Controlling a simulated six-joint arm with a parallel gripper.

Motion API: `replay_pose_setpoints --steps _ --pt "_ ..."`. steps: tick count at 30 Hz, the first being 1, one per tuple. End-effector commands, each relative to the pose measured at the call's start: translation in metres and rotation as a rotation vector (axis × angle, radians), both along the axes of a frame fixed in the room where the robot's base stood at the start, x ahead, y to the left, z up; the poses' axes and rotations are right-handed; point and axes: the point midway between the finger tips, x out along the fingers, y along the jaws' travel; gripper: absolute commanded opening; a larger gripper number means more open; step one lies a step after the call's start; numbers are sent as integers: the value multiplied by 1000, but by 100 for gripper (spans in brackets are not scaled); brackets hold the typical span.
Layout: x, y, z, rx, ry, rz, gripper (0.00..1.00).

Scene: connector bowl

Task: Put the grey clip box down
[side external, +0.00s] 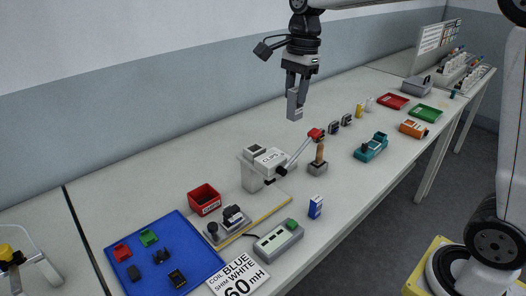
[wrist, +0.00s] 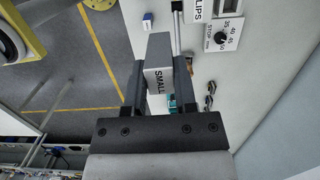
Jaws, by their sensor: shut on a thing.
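The grey clip box (wrist: 158,52) is between the two fingers of my gripper (wrist: 158,88) in the wrist view, with the word SMALL on its label. In the side external view my gripper (side external: 296,94) points down, shut on the grey clip box (side external: 294,113). Gripper and box hang in the air above the long table (side external: 150,170), behind the red-handled lever press. The box touches nothing below it. The fingers cover part of its sides.
A grey press (side external: 258,168) with a red-tipped lever (side external: 315,134) stands below. A blue tray (side external: 165,256) with small parts and a red bin (side external: 204,200) are at front left. A teal device (side external: 371,147) and red (side external: 391,102) and green (side external: 425,113) trays lie right. The table's back left is clear.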

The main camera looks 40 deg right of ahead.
Motion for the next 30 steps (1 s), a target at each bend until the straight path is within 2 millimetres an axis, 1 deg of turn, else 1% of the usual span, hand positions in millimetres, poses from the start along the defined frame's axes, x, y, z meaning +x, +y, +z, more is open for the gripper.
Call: replay_pose_setpoints --steps 5,11,30 --pt "2 0 -5 -4 0 57 0" --pt "7 1 -17 -11 -2 208 0" --pt "24 3 -74 -16 -2 953 0"
